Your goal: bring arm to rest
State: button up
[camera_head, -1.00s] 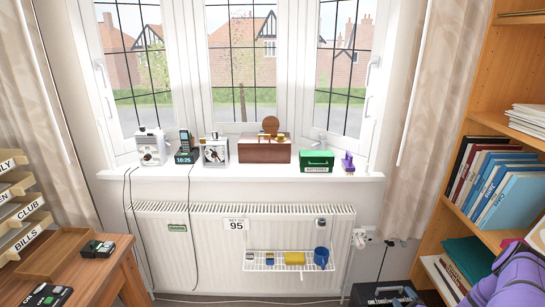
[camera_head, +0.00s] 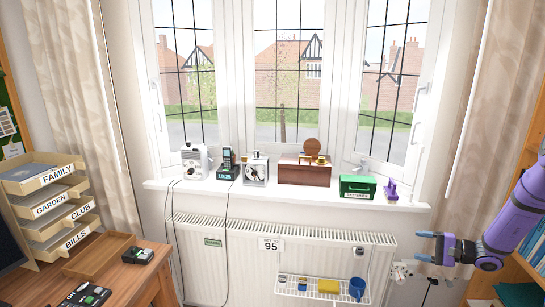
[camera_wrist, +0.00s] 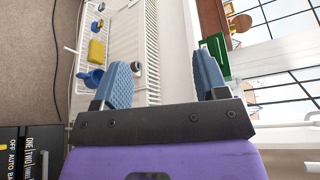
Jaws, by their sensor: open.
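My gripper (camera_head: 428,247) is at the right of the head view, at the end of my purple arm, in front of the wall right of the radiator. Its blue fingers point left and are spread apart with nothing between them. In the wrist view my gripper (camera_wrist: 167,82) also shows open and empty. Beyond its fingers, the radiator (camera_wrist: 130,30) and the green batteries box (camera_wrist: 211,55) appear turned sideways.
The window sill (camera_head: 290,197) holds a phone (camera_head: 228,160), a wooden box (camera_head: 305,172), the green box (camera_head: 357,187) and a purple item (camera_head: 391,191). A wire rack (camera_head: 320,293) hangs on the radiator. A bookcase (camera_head: 535,190) stands right; a desk (camera_head: 150,280) with letter trays (camera_head: 50,205) stands left.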

jog(key=s+a+r+n+g+h, duration=0.35)
jog(key=s+a+r, duration=0.25)
jog(key=a+r, duration=0.5)
jog(key=s+a+r+n+g+h, duration=0.2)
jog(key=s+a+r+n+g, duration=0.4)
jog(key=r, duration=0.8)
jog(key=s+a+r+t+h, duration=0.1)
jog(key=s+r+h, duration=0.1)
jog(key=s, duration=0.5)
jog(key=s+a+r+n+t+h, duration=0.1)
jog(key=s+a+r+t+h, duration=0.1)
jog(key=s+r, duration=0.3)
jog(key=s+a+r+t+h, duration=0.2)
jog(key=s+r+h, duration=0.1)
jog(key=s, duration=0.7)
jog(key=shift+s+a+r+n+h, duration=0.2)
jog(key=shift+r+n+h, duration=0.15)
jog(key=shift+r, duration=0.3)
jog(key=shift+t, duration=0.25)
